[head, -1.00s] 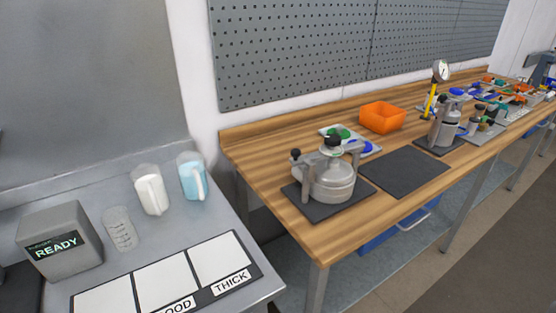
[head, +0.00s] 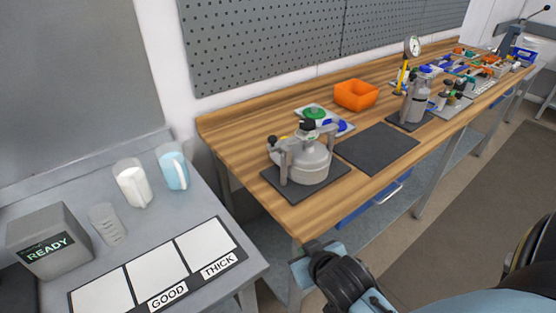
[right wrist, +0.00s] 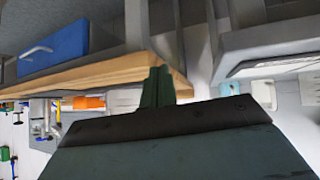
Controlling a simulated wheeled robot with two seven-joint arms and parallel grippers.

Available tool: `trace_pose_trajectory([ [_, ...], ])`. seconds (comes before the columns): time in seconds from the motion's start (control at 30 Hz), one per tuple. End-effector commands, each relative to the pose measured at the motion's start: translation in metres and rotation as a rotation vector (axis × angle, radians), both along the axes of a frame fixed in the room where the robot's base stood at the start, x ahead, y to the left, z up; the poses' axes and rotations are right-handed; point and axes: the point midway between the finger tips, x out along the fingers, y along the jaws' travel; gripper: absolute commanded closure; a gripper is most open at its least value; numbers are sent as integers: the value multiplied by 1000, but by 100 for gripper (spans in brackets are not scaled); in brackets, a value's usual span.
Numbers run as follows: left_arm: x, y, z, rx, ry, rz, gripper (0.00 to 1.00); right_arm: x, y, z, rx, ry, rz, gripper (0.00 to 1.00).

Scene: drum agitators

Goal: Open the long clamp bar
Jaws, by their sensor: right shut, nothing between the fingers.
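The grey metal pot (head: 309,168) stands on a dark mat on the wooden bench in the head view. A grey clamp bar (head: 325,130) spans its lid, with a black knob on top at the middle and a dark knob at its left end. The bar lies across the lid. My right gripper (head: 312,258) is low in front of the bench's near corner, apart from the pot. Its fingers are together and empty in the right wrist view (right wrist: 156,87). My left gripper is out of view.
An orange bin (head: 356,95), a tray with green and blue parts (head: 338,122) and an empty dark mat (head: 377,149) are near the pot. A grey canister (head: 420,100) stands farther right. The grey side table (head: 213,205) holds two jugs and a READY box (head: 46,243).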

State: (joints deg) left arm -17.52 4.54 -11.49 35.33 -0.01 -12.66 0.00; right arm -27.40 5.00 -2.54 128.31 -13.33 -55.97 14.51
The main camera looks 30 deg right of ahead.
Motion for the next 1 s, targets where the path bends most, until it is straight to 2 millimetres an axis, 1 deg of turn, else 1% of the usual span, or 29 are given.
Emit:
trace_pose_trajectory([
  [0.03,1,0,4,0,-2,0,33,14,-11,32,-9,-111,-38,100],
  [0.1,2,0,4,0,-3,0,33,29,-20,52,-18,-229,-68,100],
  [0.2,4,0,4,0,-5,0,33,47,-30,76,-27,-375,-87,100],
  [0.4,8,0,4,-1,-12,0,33,72,-38,112,-36,-615,-71,100],
  [0.5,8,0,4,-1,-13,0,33,79,-38,124,-38,-698,-48,100],
  [0.6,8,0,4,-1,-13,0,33,84,-38,131,-38,-742,-32,100],
  [0.77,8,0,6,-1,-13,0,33,96,-40,134,-36,-758,-26,100],
  [0.87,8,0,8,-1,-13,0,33,111,-43,135,-39,-758,-25,100],
  [1.0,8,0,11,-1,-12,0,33,139,-49,135,-40,-758,-25,100],
])
